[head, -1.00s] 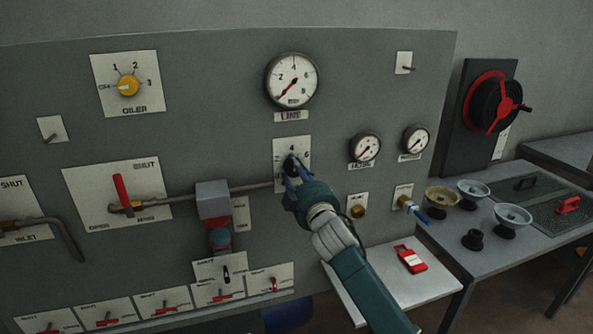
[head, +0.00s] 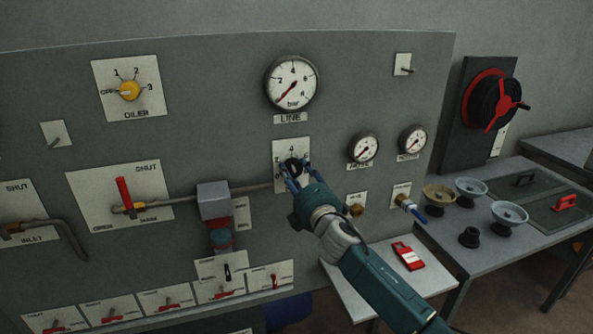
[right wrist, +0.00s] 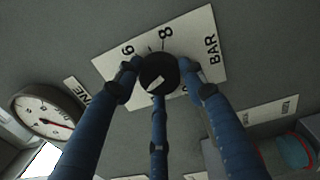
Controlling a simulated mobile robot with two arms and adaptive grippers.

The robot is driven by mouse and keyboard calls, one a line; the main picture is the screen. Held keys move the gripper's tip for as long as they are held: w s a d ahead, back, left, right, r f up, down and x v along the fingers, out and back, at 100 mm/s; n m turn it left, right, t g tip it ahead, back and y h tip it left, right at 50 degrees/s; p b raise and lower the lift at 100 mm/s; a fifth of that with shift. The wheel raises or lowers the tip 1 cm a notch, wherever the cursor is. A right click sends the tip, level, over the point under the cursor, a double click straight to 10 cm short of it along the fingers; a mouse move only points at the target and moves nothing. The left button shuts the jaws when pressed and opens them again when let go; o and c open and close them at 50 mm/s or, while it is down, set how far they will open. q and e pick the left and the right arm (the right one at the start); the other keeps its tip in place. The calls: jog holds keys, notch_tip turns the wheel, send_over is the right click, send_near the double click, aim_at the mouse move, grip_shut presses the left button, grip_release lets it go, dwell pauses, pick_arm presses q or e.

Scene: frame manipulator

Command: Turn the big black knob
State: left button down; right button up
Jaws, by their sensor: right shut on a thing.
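The big black knob (head: 292,167) sits on a white numbered plate (head: 281,149) below the LINE gauge (head: 291,82). In the right wrist view the round knob (right wrist: 159,71) carries a white pointer mark, and its plate (right wrist: 198,32) shows 6, 8 and BAR. My right gripper (head: 297,175) is at the knob with its blue fingers around it. In the right wrist view the fingers (right wrist: 160,80) close on the knob from both sides and from below. Part of the plate is hidden behind the fingers. My left gripper is not in view.
A yellow knob (head: 129,90) and a red-handled lever (head: 124,194) are on the panel to the left. Two small gauges (head: 363,148) are to the right of the knob.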

jog(key=n+p, duration=0.1)
jog(key=n, duration=0.2)
jog(key=n+p, duration=0.1)
jog(key=n, duration=0.2)
jog(key=shift+a+r+y, duration=0.1)
jog(key=shift+a+y, duration=0.1)
jog(key=shift+y, duration=0.1)
jog(key=n+p, duration=0.2)
jog(key=n, duration=0.2)
jog(key=shift+s+n+g, duration=0.1)
jog(key=shift+n+g, duration=0.2)
jog(key=n+p, duration=0.2)
jog(key=n, duration=0.1)
jog(key=n+p, duration=0.1)
jog(key=n, duration=0.1)
jog(key=shift+d+f+p, duration=0.15)
jog(key=shift+f+p, duration=0.15)
jog(key=shift+f, duration=0.05)
jog(key=shift+f+n+g+p, duration=0.15)
jog(key=shift+n+p, duration=0.45)
jog(key=shift+n, duration=0.45)
jog(key=shift+f+n+g+p, duration=0.15)
jog(key=shift+n+p, duration=0.4)
jog(key=shift+n, duration=0.5)
jog(key=shift+d, duration=0.1)
jog(key=o, duration=1)
jog(key=shift+o, duration=0.8)
jog(key=shift+d+r, duration=0.1)
jog(key=shift+r, duration=0.1)
